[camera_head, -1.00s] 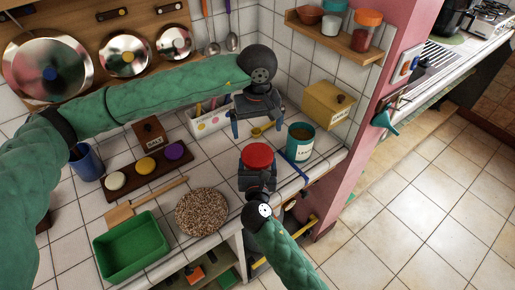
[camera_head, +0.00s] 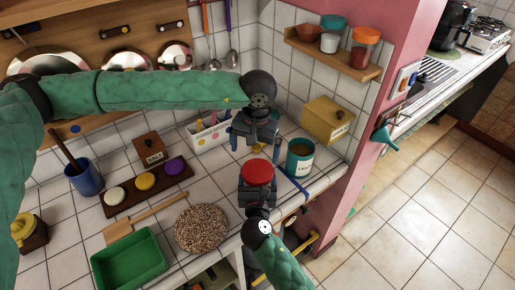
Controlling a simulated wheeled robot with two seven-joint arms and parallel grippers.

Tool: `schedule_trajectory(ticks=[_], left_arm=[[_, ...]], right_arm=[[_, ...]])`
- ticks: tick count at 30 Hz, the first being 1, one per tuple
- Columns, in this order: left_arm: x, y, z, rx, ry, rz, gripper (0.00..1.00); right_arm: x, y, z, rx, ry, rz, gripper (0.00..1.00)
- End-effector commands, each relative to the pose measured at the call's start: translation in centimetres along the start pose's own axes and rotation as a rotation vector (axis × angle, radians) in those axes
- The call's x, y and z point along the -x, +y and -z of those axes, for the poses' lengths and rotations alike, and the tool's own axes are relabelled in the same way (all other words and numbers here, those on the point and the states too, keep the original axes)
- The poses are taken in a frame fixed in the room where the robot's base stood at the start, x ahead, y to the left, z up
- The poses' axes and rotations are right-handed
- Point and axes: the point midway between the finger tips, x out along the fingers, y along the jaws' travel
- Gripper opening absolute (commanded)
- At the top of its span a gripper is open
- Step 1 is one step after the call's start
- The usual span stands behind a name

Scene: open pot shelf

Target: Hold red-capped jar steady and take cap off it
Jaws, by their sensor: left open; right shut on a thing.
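The jar's red cap (camera_head: 258,172) faces up near the counter's front edge, right of the round woven mat. The jar's body is mostly hidden below the cap. My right gripper (camera_head: 257,190) comes from the front and is shut on the red-capped jar beneath the cap. The cap is still on the jar. My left gripper (camera_head: 254,146) is open and empty, fingers pointing down. It appears just behind and above the cap, apart from it.
A teal tin (camera_head: 300,158) stands close right of the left gripper, with a blue tool (camera_head: 291,184) beside the jar. A white utensil box (camera_head: 208,135) is behind. The woven mat (camera_head: 202,228) and green tray (camera_head: 130,262) lie left. The wall shelf (camera_head: 335,55) holds jars.

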Motion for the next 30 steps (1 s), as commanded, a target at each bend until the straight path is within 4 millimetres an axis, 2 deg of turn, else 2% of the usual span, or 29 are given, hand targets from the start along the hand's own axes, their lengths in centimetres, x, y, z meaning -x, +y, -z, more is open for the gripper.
schedule_trajectory(ticks=[6, 14, 20, 30], left_arm=[[0.1, 0.8, 0.2, -0.164, 0.012, -0.04, 1.0], [-0.6, 0.8, 0.2, -0.205, 0.013, -0.041, 1.0], [-2.6, 0.9, 0.2, -0.204, 0.012, -0.041, 1.0], [-7.1, 1.1, 0.2, -0.202, 0.013, -0.041, 1.0]], right_arm=[[0.0, 0.0, 0.0, 0.0, -0.001, 0.0, 0.12], [0.0, 0.0, 0.0, 0.0, 0.0, 0.0, 0.12], [0.0, 0.0, 0.0, 0.0, 0.0, 0.0, 0.12], [0.0, 0.0, -0.1, 0.0, -0.001, 0.0, 0.12]])
